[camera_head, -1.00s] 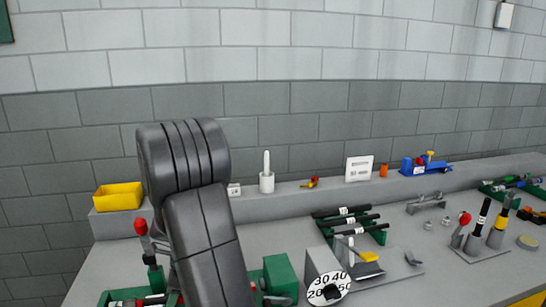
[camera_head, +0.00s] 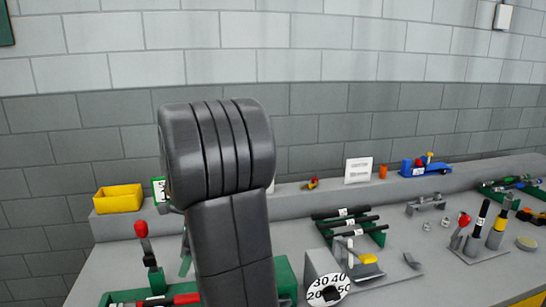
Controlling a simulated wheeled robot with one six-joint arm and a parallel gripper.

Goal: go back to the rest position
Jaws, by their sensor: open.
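My dark grey arm (camera_head: 228,190) rises in the lower middle of the picture, its thick rounded joint at the top. My gripper cannot be made out; the arm's own links may cover it. A small green-edged white piece (camera_head: 159,190) shows at the left edge of the arm's upper joint; I cannot tell what it belongs to. The arm hides part of the bench behind it.
The grey bench (camera_head: 100,270) carries a red-topped tool (camera_head: 142,232), a green rack with dark tools (camera_head: 374,236), a numbered dial (camera_head: 328,290) and upright tools (camera_head: 497,225). A yellow bin (camera_head: 118,199) and a blue holder (camera_head: 425,168) stand on the back ledge.

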